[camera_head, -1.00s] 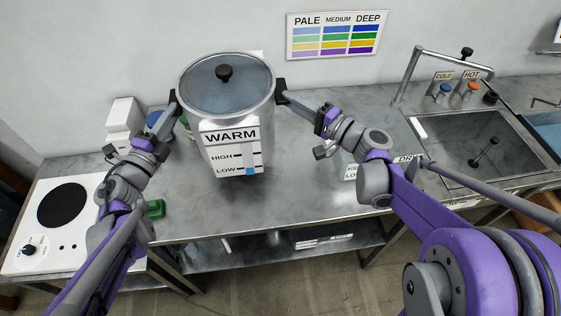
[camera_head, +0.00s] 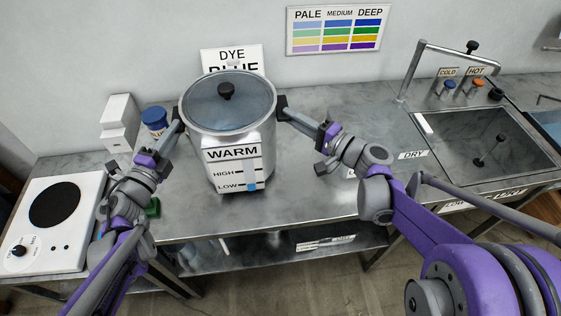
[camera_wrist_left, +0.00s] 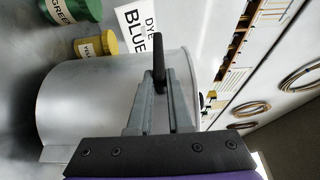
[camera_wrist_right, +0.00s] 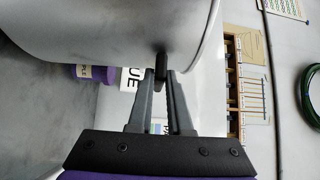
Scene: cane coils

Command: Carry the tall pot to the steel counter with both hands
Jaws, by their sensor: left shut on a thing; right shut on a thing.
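The tall pot (camera_head: 214,137) is a silver cylinder with a glass lid and black knob (camera_head: 225,91). A white WARM plate (camera_head: 234,167) with HIGH and LOW marks is on its front. It looks upright over the steel counter (camera_head: 310,205); I cannot tell whether its base touches. My left gripper (camera_head: 179,117) is shut on the pot's left black handle, which shows in the left wrist view (camera_wrist_left: 159,60). My right gripper (camera_head: 286,109) is shut on the right black handle, which shows in the right wrist view (camera_wrist_right: 160,65).
A white hotplate (camera_head: 55,250) stands on the left. A white boxy object (camera_head: 119,122) and a blue jar (camera_head: 154,119) stand beside the pot. A DYE BLUE sign (camera_head: 225,57) is behind it. A sink (camera_head: 480,145) lies right. The counter between pot and sink has free room.

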